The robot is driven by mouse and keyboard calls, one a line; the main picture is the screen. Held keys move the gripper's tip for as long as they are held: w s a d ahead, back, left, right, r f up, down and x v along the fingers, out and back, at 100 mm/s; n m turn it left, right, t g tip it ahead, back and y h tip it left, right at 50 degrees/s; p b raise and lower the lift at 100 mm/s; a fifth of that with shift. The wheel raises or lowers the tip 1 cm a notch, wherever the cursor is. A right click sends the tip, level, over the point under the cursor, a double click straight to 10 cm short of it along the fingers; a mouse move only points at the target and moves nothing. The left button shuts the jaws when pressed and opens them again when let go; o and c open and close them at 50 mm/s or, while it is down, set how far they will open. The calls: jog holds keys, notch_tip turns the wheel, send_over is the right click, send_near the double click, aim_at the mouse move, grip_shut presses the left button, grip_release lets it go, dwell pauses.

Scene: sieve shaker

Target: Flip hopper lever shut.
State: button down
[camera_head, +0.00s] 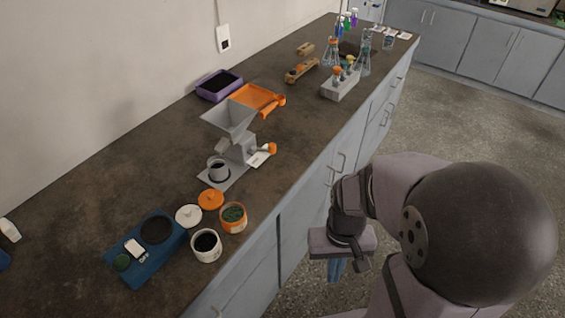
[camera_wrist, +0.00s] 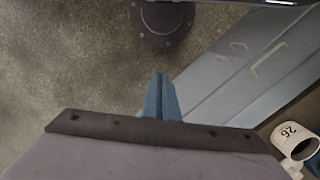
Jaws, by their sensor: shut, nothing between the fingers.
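The grey hopper (camera_head: 230,117) stands on a machine with a grey base plate in the middle of the counter, in the head view. A small lever with an orange knob (camera_head: 271,149) sticks out from the machine's right side, over a white label. A grey cup (camera_head: 219,170) stands under the hopper. My gripper (camera_head: 336,270) hangs beyond the counter's front edge, to the right of and apart from the machine. In the wrist view its blue fingers (camera_wrist: 161,98) are together and empty, pointing at the floor. The hopper is not in the wrist view.
A blue scale (camera_head: 146,262), a white jar (camera_head: 206,246), an orange-rimmed jar (camera_head: 233,217) and two lids stand at the near left. An orange tray (camera_head: 256,98), a purple tray (camera_head: 219,85) and a tube rack (camera_head: 341,84) stand farther back. A white cup (camera_wrist: 297,142) shows in the wrist view.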

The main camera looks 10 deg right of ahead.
jog(key=d+f+b, duration=0.4)
jog(key=f+b, duration=0.5)
jog(key=f, duration=0.6)
jog(key=w+d+f+m+t+h+b, duration=0.1)
jog(key=w+d+f+m+t+b, duration=0.25)
jog(key=w, duration=0.65)
jog(key=w+a+r+m+t, duration=0.1)
jog(key=w+r+t, duration=0.3)
jog(key=w, duration=0.3)
jog(key=w+a+r+m+t, duration=0.1)
jog(key=w+r+t, duration=0.25)
jog(key=w, duration=0.35)
jog(key=w+a+r+m+t+y, duration=0.2)
jog(key=r+m+t, duration=0.2)
jog(key=r, duration=0.3)
jog(key=w+a+r+m+t+y, duration=0.2)
jog(key=w+a+r+m+t, duration=0.1)
jog(key=r, duration=0.5)
jog(key=shift+r+m+t+y+p, duration=0.25)
jog(key=shift+m+t+y+p, duration=0.2)
jog(key=shift+m, duration=0.1)
